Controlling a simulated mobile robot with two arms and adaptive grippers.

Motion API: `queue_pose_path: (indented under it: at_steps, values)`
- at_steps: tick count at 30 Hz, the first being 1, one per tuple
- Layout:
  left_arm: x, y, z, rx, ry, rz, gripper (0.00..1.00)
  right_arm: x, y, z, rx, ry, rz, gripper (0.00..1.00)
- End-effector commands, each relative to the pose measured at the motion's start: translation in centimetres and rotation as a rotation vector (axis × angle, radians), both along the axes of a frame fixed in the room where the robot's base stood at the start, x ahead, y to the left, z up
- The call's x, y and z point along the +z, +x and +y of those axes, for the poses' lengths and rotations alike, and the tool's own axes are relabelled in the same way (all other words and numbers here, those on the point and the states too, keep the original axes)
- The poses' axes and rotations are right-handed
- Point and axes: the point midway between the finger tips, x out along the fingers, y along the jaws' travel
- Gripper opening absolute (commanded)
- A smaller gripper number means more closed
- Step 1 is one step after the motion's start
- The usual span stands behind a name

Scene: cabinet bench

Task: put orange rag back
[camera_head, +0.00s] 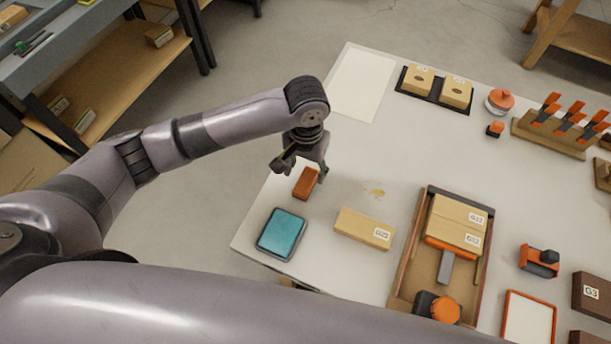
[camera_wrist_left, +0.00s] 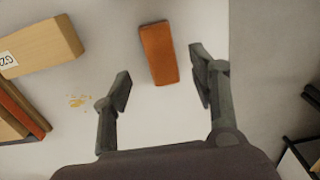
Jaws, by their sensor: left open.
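The orange rag (camera_head: 306,183) looks like a small folded orange-brown block. It lies flat on the white table near its left edge, and it also shows in the left wrist view (camera_wrist_left: 158,52) at the top middle. My left gripper (camera_head: 300,163) is pointed down just above and behind the rag. In the left wrist view my left gripper (camera_wrist_left: 161,78) has its two fingers spread, with the rag between and ahead of the tips. Nothing is held. My right gripper is not in view.
A teal pad (camera_head: 281,234) lies close in front of the rag. A labelled tan box (camera_head: 364,229) is to its right, with a yellowish stain (camera_head: 375,192) behind it. A wooden tray (camera_head: 406,267) holds boxes. A blank white sheet (camera_head: 364,82) lies at the back left. The table's middle is clear.

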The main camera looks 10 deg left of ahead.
Motion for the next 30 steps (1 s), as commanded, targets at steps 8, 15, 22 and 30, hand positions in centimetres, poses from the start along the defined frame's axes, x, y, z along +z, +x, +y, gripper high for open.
queue_pose_path:
  at_steps: [8,15,22,30]
  values:
    - [5.4,0.0,-0.1,-0.001,-0.001,-0.002,0.54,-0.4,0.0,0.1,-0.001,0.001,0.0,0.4]
    - [7.2,0.0,-0.1,0.0,0.0,0.001,0.54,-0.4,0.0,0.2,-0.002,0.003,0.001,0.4]
    - [7.2,0.0,-0.1,0.0,0.0,0.001,0.54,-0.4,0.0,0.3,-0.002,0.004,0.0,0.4]
    - [7.2,0.0,-0.1,0.0,0.0,0.001,0.54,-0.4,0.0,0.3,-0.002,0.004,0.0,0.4]
